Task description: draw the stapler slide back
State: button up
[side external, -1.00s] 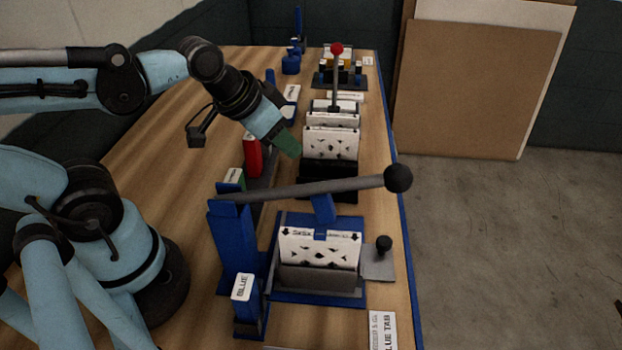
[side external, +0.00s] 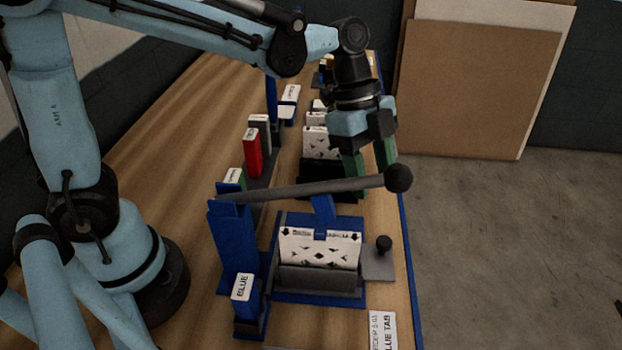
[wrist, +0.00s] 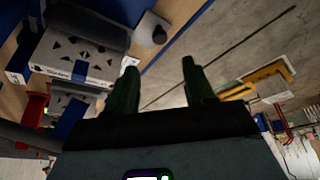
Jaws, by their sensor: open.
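The stapler is a blue fixture (side external: 320,297) at the front of the table in the side view, with a long grey lever (side external: 300,188) ending in a black ball (side external: 398,178). A white box (side external: 318,250) with a dark pattern sits in it; it also shows in the wrist view (wrist: 75,60). The slide is a grey plate (side external: 378,268) with a black knob (side external: 383,243) at the fixture's right. My gripper (side external: 370,175) points down, open and empty, beyond the lever near the ball. Its green fingers stand apart in the wrist view (wrist: 160,80).
A red block (side external: 252,153) and other upright blocks stand left of a second row of boxes (side external: 320,142). A holder labelled BLUE (side external: 243,288) stands left of the stapler. The table's right edge is close; floor and leaning boards (side external: 470,90) lie beyond.

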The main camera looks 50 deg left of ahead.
aim_at(384, 240)
jog(key=x, duration=1.1)
jog(key=shift+f, duration=0.15)
grip_shut()
